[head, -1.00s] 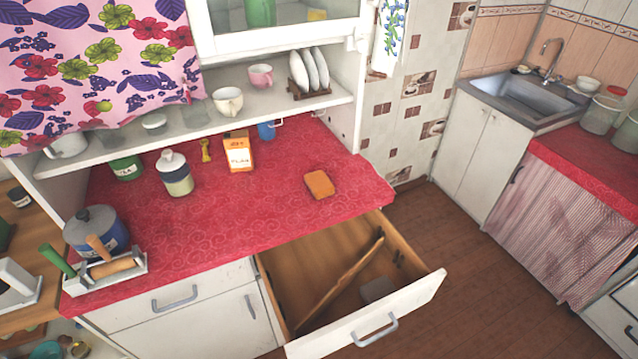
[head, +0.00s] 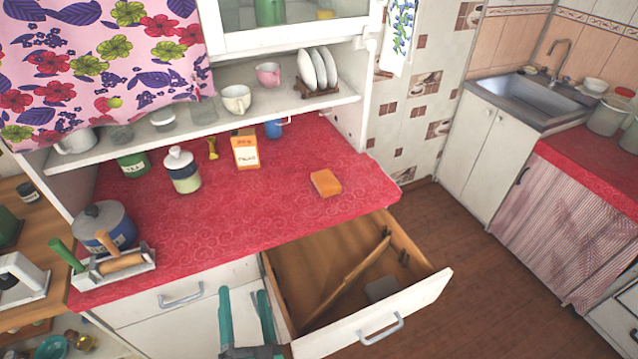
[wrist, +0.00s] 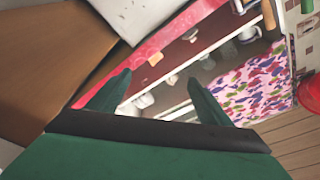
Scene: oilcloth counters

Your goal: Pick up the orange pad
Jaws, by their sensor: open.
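The orange pad (head: 325,183) lies flat on the red counter, toward its right end and above the open drawer. In the wrist view a small orange-tan shape on the red surface (wrist: 155,59) looks like the pad, seen from afar. My gripper (head: 242,296) shows at the bottom of the head view, in front of the cabinet and left of the open drawer. Its two green fingers are apart with nothing between them. They also show in the wrist view (wrist: 158,92). The gripper is well apart from the pad.
The open drawer (head: 432,287) juts out below the pad, with a wooden stick (head: 350,272) inside. A yellow-orange box (head: 245,150), a blue mug (head: 274,128) and a lidded jar (head: 183,172) stand behind and left. A shelf (head: 200,122) overhangs the back. Counter around the pad is clear.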

